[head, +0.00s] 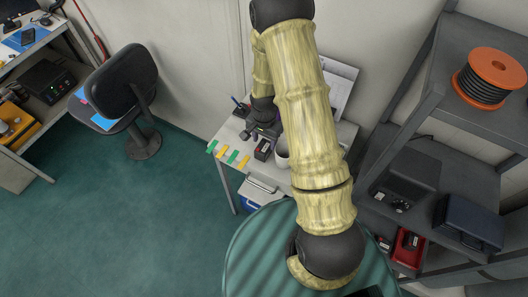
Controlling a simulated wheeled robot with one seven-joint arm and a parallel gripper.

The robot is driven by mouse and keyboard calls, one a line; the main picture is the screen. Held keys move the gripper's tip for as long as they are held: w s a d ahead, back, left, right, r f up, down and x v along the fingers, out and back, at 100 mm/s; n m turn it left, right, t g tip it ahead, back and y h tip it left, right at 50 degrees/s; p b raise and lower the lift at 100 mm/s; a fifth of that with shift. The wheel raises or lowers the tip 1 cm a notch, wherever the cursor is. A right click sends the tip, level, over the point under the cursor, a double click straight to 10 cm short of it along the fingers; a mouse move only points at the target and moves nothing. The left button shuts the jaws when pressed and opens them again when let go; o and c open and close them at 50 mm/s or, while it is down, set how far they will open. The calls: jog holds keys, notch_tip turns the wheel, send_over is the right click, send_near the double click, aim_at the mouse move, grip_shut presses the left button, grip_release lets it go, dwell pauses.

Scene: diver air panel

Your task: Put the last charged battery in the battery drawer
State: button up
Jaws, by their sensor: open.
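A small black block with red and white markings (263,149), which looks like a battery, stands on the small white table (228,134). My gripper (260,134) is just behind it, low over the table. Its fingers are small here and partly hidden by my arm; it looks open, with nothing seen held. I cannot tell if it touches the block. A red open drawer or bin (398,256) at lower right holds dark blocks with pale labels; it may be the battery drawer.
Coloured tags (222,152) line the table's front edge. Grey shelves (415,150) with a cable reel (488,76) stand at right. The green floor at left is clear around a chair (122,84).

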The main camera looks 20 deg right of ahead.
aim_at(263, 146)
notch_tip(263, 146, down, 5)
jog(key=b, duration=0.3)
jog(key=shift+w+a+f+b, duration=0.1)
jog(key=shift+a+b, duration=0.05)
jog(key=shift+b, duration=0.25)
jog(key=shift+c, duration=0.4)
grip_shut()
jog(key=shift+r+b, duration=0.95)
jog(key=shift+r, duration=4.2)
